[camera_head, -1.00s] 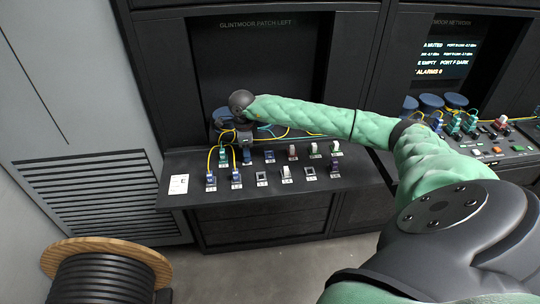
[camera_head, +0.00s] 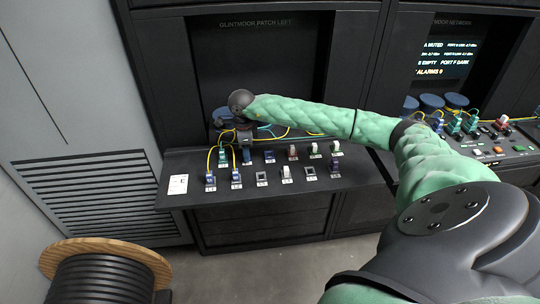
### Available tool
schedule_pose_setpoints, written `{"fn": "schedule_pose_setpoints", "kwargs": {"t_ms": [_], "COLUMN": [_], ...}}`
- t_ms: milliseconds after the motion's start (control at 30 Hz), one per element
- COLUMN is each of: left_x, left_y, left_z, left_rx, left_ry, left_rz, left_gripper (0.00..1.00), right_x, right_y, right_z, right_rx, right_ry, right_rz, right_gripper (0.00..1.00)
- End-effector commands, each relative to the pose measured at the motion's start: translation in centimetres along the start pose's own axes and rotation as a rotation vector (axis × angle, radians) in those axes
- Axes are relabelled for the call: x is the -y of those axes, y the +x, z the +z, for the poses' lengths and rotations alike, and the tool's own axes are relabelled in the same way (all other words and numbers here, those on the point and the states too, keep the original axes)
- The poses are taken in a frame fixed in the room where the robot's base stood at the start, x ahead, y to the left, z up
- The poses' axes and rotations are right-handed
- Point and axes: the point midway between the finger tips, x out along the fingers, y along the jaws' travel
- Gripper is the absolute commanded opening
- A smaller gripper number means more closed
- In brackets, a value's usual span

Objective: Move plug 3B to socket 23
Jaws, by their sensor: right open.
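Several small plugs and sockets stand in two rows on the sloping black shelf of the left patch panel; their labels are too small to read, so I cannot tell which is plug 3B or socket 23. A blue plug (camera_head: 247,158) stands in the back row, right below my right gripper (camera_head: 246,149). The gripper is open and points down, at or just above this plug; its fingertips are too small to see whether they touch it. Two grey sockets look empty, one front middle (camera_head: 262,177) and one further right (camera_head: 310,171). My left gripper is out of view.
Blue plugs with yellow cables (camera_head: 211,178) and a teal plug (camera_head: 223,157) stand close left of the gripper. Cables loop behind it. A white card (camera_head: 178,184) lies at the shelf's left end. A second panel with plugs (camera_head: 472,126) is at right.

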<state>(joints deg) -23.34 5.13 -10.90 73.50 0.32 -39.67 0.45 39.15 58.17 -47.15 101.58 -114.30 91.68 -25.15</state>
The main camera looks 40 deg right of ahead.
Motion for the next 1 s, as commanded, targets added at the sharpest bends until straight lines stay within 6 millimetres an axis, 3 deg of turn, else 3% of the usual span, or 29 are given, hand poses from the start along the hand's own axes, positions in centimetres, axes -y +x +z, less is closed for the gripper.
{"fn": "schedule_pose_setpoints", "kwargs": {"t_ms": [767,1000], "left_x": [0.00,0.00], "left_y": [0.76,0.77], "left_z": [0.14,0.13], "left_rx": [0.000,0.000], "left_ry": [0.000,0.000], "left_rz": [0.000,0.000], "left_gripper": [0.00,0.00], "right_x": [0.02,0.02], "right_y": [-0.01,0.00], "right_z": [-0.01,-0.01], "right_rx": [0.000,0.000], "right_ry": [0.000,0.000], "right_rz": [0.000,0.000], "right_gripper": [0.47,0.02]}}
